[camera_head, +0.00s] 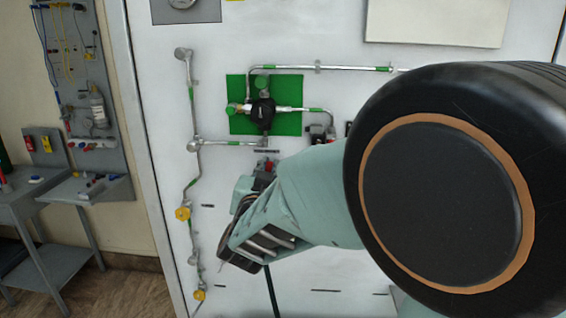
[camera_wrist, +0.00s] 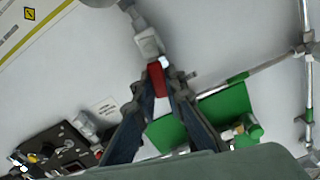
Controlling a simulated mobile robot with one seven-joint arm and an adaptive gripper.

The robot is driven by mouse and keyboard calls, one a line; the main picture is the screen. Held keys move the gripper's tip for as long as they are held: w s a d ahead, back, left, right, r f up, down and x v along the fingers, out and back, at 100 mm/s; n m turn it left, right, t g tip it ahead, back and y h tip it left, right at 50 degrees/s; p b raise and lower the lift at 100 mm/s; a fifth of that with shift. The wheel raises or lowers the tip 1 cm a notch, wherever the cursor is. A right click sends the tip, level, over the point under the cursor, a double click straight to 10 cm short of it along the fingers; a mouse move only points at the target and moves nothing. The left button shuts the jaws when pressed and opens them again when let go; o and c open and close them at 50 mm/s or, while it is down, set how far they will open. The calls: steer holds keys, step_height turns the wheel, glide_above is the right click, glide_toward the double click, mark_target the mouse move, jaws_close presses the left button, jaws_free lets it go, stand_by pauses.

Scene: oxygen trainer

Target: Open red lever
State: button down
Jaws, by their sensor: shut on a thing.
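The red lever (camera_wrist: 157,80) shows in the wrist view between the two dark fingertips of my gripper (camera_wrist: 161,88). The fingers lean in toward each other and are shut on it, touching it at both sides. The lever joins a grey metal valve fitting (camera_wrist: 148,42) on a pipe in front of the white panel. In the head view a small bit of red (camera_head: 268,164) shows at the tip of my gripper (camera_head: 264,170), just below the green plate. The rest of the lever is hidden by my gripper and arm there.
A green plate (camera_head: 237,121) with a black regulator (camera_head: 263,112) and pipes is mounted on the white panel above my gripper. A vertical pipe with yellow knobs (camera_head: 183,214) runs at left. A black box (camera_wrist: 62,150) with knobs is at lower left in the wrist view.

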steer(key=shift+a+r+n+p, duration=0.1)
steer(key=shift+a+n+p, duration=0.2)
steer(key=shift+n, duration=0.4)
steer(key=shift+a+r+n+p, duration=0.1)
steer(key=shift+a+n+p, duration=0.2)
steer(key=shift+n, duration=0.4)
steer(key=shift+d+f, duration=0.1)
steer(key=c, duration=2)
jaws_free()
steer(key=shift+o, duration=0.2)
steer(key=shift+s, duration=0.1)
steer(key=s, duration=1.1)
steer(key=shift+s+a, duration=0.25)
steer(key=shift+s, duration=0.15)
